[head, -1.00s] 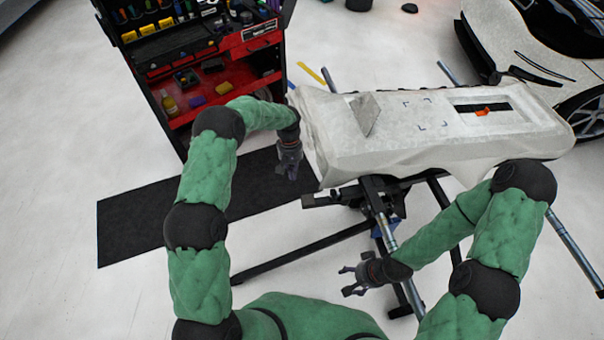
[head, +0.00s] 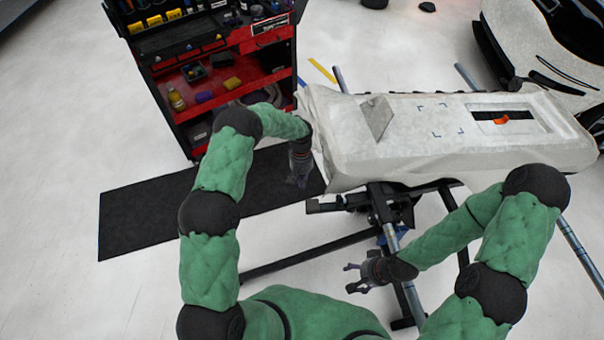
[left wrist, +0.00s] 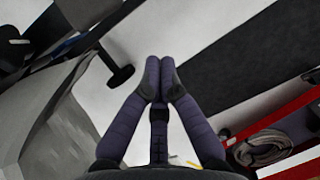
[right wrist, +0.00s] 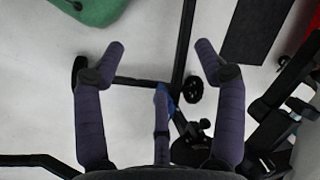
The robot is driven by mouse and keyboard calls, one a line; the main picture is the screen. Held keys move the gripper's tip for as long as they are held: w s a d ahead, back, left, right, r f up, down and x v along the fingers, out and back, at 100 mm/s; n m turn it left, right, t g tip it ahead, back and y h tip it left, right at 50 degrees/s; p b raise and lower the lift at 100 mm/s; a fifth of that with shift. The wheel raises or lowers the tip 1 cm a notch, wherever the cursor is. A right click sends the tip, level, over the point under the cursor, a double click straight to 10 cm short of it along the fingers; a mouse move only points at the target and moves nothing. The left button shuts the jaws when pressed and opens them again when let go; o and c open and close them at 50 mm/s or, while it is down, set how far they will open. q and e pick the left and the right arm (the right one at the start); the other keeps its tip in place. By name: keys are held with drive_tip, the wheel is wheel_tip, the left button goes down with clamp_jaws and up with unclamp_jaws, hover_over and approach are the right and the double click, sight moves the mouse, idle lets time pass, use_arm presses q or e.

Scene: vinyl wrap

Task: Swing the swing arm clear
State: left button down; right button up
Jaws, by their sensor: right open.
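The white-covered panel (head: 400,165) lies on a dark stand with black and blue metal parts (head: 385,205). A short black arm with a padded end (head: 325,205) sticks out to the left below the panel; I cannot tell for sure that it is the swing arm. A black T-shaped piece (left wrist: 118,74) shows in the left wrist view, left of the fingertips and apart from them. My left gripper (head: 299,180) hangs beside the panel's left end, its fingertips (left wrist: 160,75) together with nothing seen between them. My right gripper (head: 352,278) is open and empty, left of the stand's slanted post.
A red and black tool cart (head: 240,100) stands at the back left. A black mat (head: 150,215) lies on the floor below it. A grey squeegee-like piece (head: 378,115) and an orange item (head: 501,121) are on the panel. A white car (head: 545,70) stands at the right.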

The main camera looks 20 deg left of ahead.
use_arm(q)
drive_tip(key=shift+s+d, duration=0.25)
drive_tip(key=shift+s, duration=0.35)
drive_tip(key=shift+s+d, duration=0.25)
drive_tip(key=shift+s, duration=0.4)
drive_tip(key=shift+s+d, duration=0.25)
drive_tip(key=shift+s, duration=0.35)
use_arm(e)
drive_tip(key=shift+f, duration=0.35)
